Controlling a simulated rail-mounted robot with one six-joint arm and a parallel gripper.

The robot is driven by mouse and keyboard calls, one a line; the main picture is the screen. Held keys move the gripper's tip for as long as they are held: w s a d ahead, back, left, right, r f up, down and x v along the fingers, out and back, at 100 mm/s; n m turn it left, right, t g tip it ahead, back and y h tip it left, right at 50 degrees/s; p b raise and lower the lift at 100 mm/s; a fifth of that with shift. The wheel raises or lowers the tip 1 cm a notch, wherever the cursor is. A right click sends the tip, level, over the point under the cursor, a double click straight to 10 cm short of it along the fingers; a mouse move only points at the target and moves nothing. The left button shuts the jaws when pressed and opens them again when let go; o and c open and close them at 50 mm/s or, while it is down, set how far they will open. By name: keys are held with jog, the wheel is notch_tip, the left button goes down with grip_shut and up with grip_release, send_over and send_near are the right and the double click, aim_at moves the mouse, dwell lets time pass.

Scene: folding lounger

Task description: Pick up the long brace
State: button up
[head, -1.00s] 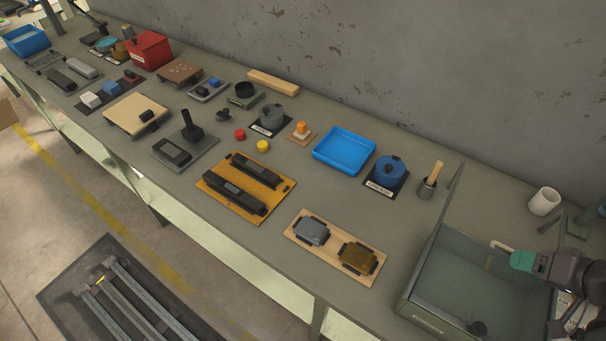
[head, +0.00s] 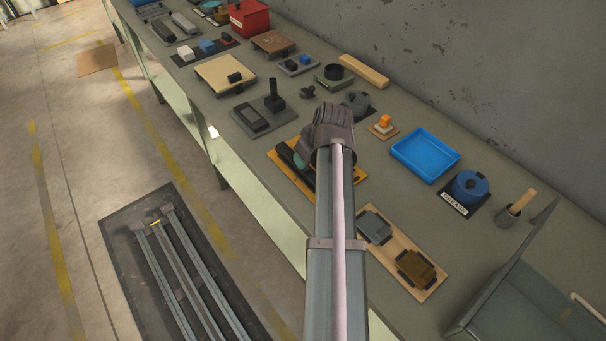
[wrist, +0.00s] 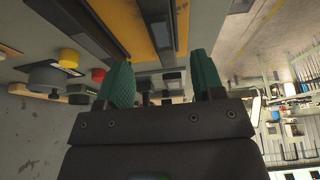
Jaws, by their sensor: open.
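Long grey bars (head: 183,262) lie side by side on a dark mat on the floor, with a small yellow piece (head: 155,222) near their far end. I cannot tell which one is the long brace. My gripper (head: 300,160) is over the bench near the orange board, far from the bars and higher up; my wrist partly hides it. In the wrist view, the two green fingers of my gripper (wrist: 160,80) stand apart with nothing held between them. The bars cannot be made out in the wrist view.
The orange board (head: 363,178) with black parts is partly hidden by my arm; it also shows in the wrist view (wrist: 130,30). A blue tray (head: 425,154), a blue pot (head: 468,186) and a wooden board (head: 433,288) are on the bench. Floor around the dark mat (head: 115,245) is clear.

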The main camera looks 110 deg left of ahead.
jog(key=shift+b+x, duration=0.35)
jog(key=shift+x, duration=0.85)
jog(key=b+x, duration=0.4)
jog(key=x, duration=0.1)
jog(key=shift+b, duration=0.4)
jog(key=shift+d+r, duration=0.1)
jog(key=shift+r, duration=0.1)
jog(key=c, duration=1.1)
notch_tip(320, 180, up, 10)
jog(key=p, duration=1)
